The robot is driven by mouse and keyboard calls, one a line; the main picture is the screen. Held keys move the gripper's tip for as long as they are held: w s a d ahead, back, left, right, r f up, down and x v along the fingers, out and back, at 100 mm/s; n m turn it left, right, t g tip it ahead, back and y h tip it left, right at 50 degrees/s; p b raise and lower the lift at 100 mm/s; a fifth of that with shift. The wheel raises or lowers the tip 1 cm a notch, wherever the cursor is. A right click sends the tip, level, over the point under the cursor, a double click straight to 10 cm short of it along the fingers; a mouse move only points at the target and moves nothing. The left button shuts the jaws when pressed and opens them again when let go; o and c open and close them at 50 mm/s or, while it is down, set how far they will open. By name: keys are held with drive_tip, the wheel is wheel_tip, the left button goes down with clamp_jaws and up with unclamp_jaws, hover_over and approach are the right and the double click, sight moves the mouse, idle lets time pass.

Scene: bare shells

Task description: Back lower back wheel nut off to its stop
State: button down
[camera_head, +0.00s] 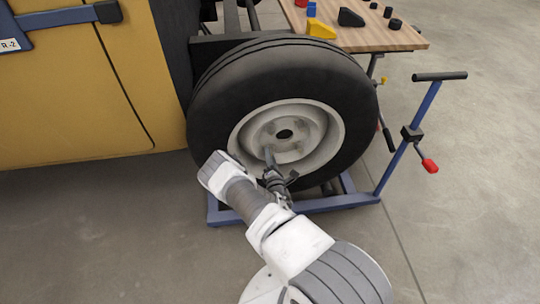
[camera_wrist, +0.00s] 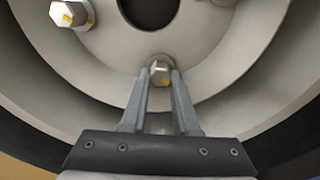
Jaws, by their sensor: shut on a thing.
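The back wheel (camera_head: 290,110) has a black tyre and a pale rim with a dark centre hole. In the head view, my gripper (camera_head: 268,158) reaches the lower part of the wheel's hub. In the wrist view, my gripper (camera_wrist: 160,82) has its two grey fingers closed on either side of the lower wheel nut (camera_wrist: 160,71), a silver hex nut with a yellow mark. The fingers touch the nut below the dark centre hole. Another nut (camera_wrist: 72,14) with a yellow mark sits at the upper left, apart from the fingers.
A blue wheel stand (camera_head: 340,203) with an upright handle and red grip (camera_head: 429,166) is at the wheel's lower right. A wooden table (camera_head: 385,38) behind holds several small blocks. The yellow body panel (camera_head: 70,90) is at left. Floor at right is clear.

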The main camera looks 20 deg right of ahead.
drive_tip(key=shift+n, duration=0.3)
drive_tip(key=c, duration=0.7)
unclamp_jaws()
drive_tip(key=shift+s, duration=0.2)
